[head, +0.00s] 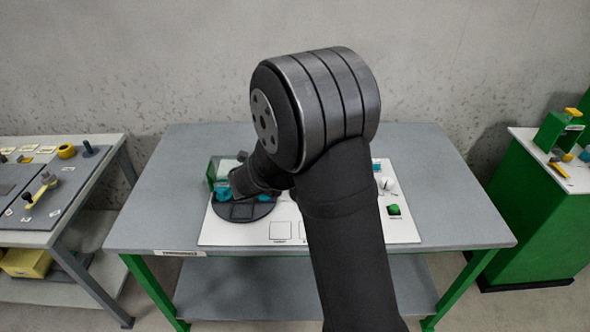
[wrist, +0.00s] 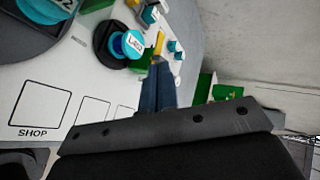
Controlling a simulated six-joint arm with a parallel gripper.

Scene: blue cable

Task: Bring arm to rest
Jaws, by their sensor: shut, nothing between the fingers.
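My arm rises in the middle of the head view and bends down toward a white board (head: 405,228) on the grey table (head: 455,215). It hides my gripper there. In the wrist view my gripper (wrist: 159,72) shows as narrow dark fingers beyond its dark body, shut with nothing held, over the board. A teal spool with a white-lettered cap (wrist: 128,44) stands on a dark round base, left of the fingers. I cannot make out a blue cable in either view.
A dark round plate (head: 243,212) with teal parts and a green block (head: 210,174) are on the board's left. A green piece (head: 394,210) is on its right. Side benches stand left (head: 107,150) and right (head: 520,210). The table's right side is clear.

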